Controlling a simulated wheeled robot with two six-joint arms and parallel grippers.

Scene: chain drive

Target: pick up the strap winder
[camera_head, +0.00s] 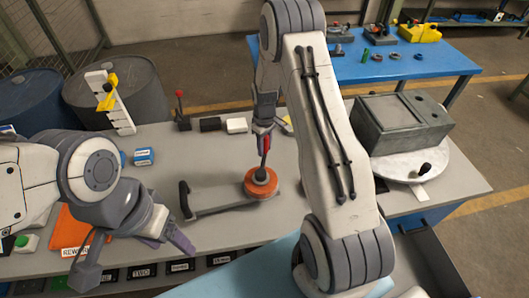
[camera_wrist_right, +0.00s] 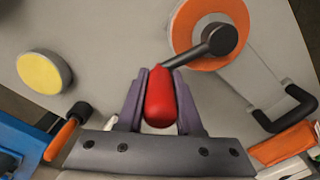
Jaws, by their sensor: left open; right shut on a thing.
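The strap winder seems to be the tool with an orange reel (camera_head: 260,183), a flat grey bar and a black end handle (camera_head: 185,200), lying on the grey table. A dark crank arm with a red handle (camera_wrist_right: 161,97) runs to the reel's centre. My right gripper (camera_head: 263,130) is above the reel, its purple fingers shut on the red handle; it also shows in the right wrist view (camera_wrist_right: 160,100). The reel (camera_wrist_right: 208,35) appears to rest on the table. My left gripper (camera_head: 166,238) is open and empty, low over the table's front left.
A dark green box (camera_head: 400,122) stands on a round white plate at right. Black and white blocks (camera_head: 236,125) sit at the back. A blue table (camera_head: 400,68) stands behind. A yellow-topped disc (camera_wrist_right: 44,71) is near my right gripper.

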